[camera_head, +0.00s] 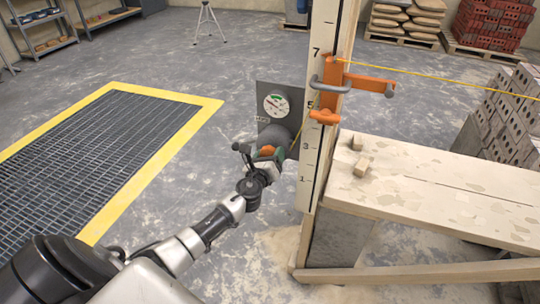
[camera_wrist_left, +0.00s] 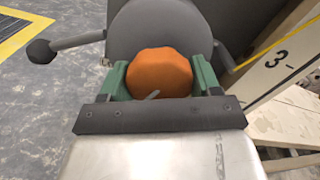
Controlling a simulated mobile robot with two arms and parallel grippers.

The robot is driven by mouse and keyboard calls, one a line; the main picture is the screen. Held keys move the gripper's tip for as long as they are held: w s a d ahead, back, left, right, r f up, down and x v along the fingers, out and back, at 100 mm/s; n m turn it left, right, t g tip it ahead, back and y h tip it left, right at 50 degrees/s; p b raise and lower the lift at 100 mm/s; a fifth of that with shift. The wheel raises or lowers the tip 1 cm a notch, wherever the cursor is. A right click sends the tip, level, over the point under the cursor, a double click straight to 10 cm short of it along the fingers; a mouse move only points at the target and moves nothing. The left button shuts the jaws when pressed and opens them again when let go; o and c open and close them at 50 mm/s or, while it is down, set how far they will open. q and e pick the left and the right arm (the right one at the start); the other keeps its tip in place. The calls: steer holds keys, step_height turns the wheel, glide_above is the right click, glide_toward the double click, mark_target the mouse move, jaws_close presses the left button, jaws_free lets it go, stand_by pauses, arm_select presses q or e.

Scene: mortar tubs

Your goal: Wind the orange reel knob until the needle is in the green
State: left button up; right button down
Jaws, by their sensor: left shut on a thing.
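The orange reel knob (camera_wrist_left: 160,73) sits between the green fingers of my left gripper (camera_wrist_left: 163,82) in the left wrist view, and the gripper is shut on it. In the head view my left gripper (camera_head: 267,156) reaches the grey reel (camera_head: 275,137) from the lower left, and a bit of the orange knob (camera_head: 267,150) shows. The round white gauge (camera_head: 276,105) is on the grey plate above the reel. It has a green part, but the needle's exact place is too small to tell. My right gripper is not in view.
A numbered pale post (camera_head: 318,120) stands right of the reel, with an orange clamp (camera_head: 333,85) and a yellow line (camera_head: 440,76) on it. A wooden plank (camera_head: 430,185) with two small blocks lies to the right. A yellow-edged floor grate (camera_head: 90,130) is at left.

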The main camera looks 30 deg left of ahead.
arm_select(q)
steer(key=shift+f, duration=0.15)
steer(key=o, duration=0.9)
steer(key=shift+o, duration=0.2)
steer(key=v, duration=1.1)
steer(key=shift+p, duration=0.3)
